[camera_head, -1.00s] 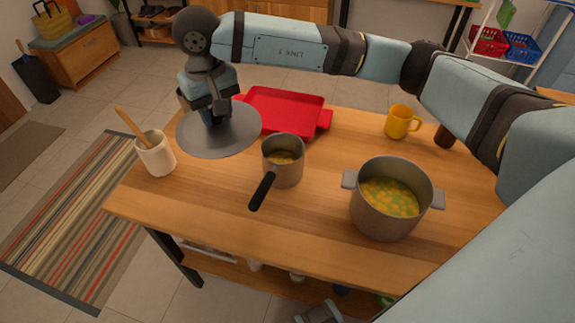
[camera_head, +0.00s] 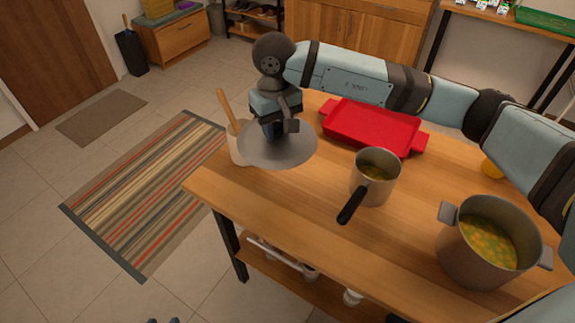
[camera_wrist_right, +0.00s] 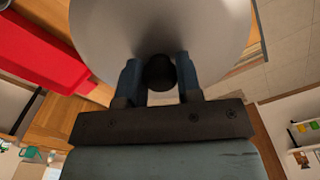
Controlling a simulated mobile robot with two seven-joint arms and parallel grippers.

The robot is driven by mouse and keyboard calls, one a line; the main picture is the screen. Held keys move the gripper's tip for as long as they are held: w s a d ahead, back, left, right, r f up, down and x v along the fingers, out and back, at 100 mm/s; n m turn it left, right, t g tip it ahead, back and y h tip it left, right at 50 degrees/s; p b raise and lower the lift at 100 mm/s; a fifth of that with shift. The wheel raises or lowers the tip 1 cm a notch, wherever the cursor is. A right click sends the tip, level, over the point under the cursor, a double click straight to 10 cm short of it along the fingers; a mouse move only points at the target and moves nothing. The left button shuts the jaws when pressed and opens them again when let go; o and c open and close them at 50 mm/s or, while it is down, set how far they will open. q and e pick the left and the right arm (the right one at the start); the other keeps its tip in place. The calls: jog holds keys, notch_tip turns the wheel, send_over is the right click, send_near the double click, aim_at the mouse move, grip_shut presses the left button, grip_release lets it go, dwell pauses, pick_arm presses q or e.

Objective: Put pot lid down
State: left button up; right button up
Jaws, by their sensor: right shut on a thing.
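The round grey pot lid (camera_head: 290,152) is held by my right gripper (camera_head: 279,132) above the far left part of the wooden table. In the right wrist view the two fingers (camera_wrist_right: 159,75) are shut on the lid's dark knob, and the lid (camera_wrist_right: 205,30) fills the top of the picture. A large pot (camera_head: 455,262) with an orange and green stew stands uncovered at the table's right. A small saucepan (camera_head: 378,190) with a black handle stands between the lid and the large pot. My left gripper is not clearly visible.
A red baking tray (camera_head: 375,130) lies behind the saucepan. A white utensil crock (camera_head: 236,150) with a wooden spoon stands just left of the lid, partly hidden by it. A yellow mug (camera_head: 492,167) is partly behind my arm. The table's front left surface (camera_head: 280,205) is clear.

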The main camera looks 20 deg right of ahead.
aim_at(277, 139)
notch_tip(277, 139, down, 16)
jog(key=shift+r, duration=0.2)
jog(key=shift+f+b, duration=0.2)
jog(key=shift+b, duration=0.15)
jog(key=o, duration=1)
jog(key=shift+c, duration=0.2)
jog(key=shift+r, duration=0.2)
notch_tip(277, 139, up, 12)
jog(key=shift+r, duration=0.1)
jog(key=shift+p, duration=0.3)
